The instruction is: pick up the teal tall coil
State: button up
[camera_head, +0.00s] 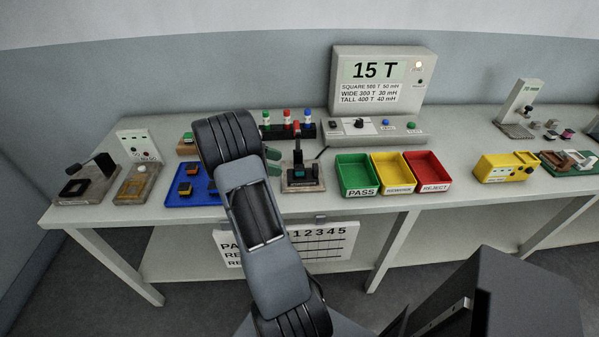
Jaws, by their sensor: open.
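A small teal piece (301,171), which looks like the teal tall coil, sits in a dark fixture (303,186) with a red-topped upright, right of my arm. It is small, and the fixture partly hides it. My gripper (275,161) shows as two green fingertips sticking out from behind my arm, one above the other. They are apart, with nothing visible between them. They point right, a short way left of the fixture and the teal piece. My arm hides the rest of the gripper.
A blue tray (207,201) with several dark coils lies left of my arm. Green (357,191), yellow (398,188) and red (434,185) bins stand right of the fixture. Behind are a rack of colored bottles (288,131) and a display console (382,82). The table's front strip is clear.

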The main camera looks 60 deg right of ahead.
aim_at(294, 177)
jog(key=shift+a+p+x, duration=0.2)
jog(key=shift+p+x, duration=0.15)
jog(key=shift+x, duration=2.9)
jog(key=shift+s+f, duration=0.1)
jog(key=shift+c, duration=0.4)
jog(key=c, duration=0.9)
jog(key=shift+c, duration=0.2)
